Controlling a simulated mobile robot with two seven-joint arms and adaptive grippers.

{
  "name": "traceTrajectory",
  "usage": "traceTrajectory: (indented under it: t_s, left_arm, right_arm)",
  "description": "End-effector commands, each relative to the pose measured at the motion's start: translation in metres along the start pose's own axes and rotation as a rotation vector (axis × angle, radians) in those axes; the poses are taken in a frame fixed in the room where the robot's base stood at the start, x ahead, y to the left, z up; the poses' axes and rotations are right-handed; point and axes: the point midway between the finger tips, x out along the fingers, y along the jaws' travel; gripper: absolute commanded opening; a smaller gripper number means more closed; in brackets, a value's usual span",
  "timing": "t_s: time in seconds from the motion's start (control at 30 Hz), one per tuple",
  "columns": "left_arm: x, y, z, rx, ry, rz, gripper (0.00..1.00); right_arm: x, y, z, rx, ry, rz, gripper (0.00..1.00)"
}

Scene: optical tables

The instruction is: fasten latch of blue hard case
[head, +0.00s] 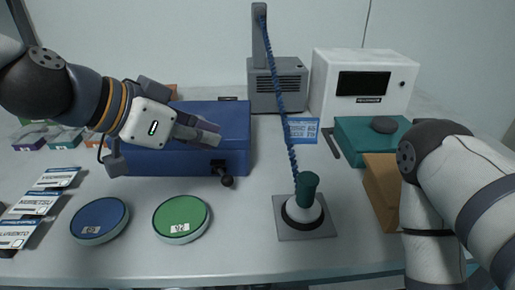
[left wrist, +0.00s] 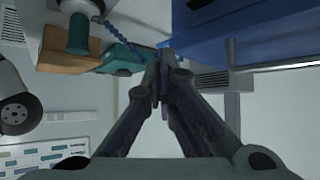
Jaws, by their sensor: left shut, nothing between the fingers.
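The blue hard case (head: 236,137) stands at the back left of the table with its lid down. Its dark latch (head: 221,171), with a black knob at its lower end, hangs on the front face near the right end. Whether the latch is engaged I cannot tell. My left gripper (head: 212,133) is shut and empty in front of and above the case, left of and higher than the latch. It hides part of the case. In the left wrist view the fingertips (left wrist: 162,70) are together, and the case (left wrist: 235,30) fills the upper right. My right gripper is out of view.
A blue round dish (head: 99,220) and a green one (head: 181,218) lie in front of the case. A green-topped tool on a coiled blue cord (head: 290,145) stands at the centre. A teal case (head: 360,138) and brown box (head: 381,188) are at right.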

Motion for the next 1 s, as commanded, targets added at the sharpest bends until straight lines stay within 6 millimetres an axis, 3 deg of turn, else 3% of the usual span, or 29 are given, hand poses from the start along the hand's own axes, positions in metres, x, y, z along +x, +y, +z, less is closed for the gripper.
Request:
traceTrajectory:
  t_s: [0.53,1.0]
  left_arm:
    - [0.007,0.000,0.001,-0.001,-0.002,0.002,0.00]
    - [0.106,0.000,0.005,-0.005,-0.006,0.006,0.00]
  right_arm:
    - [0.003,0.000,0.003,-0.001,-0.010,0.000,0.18]
    - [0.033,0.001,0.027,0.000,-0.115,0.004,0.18]
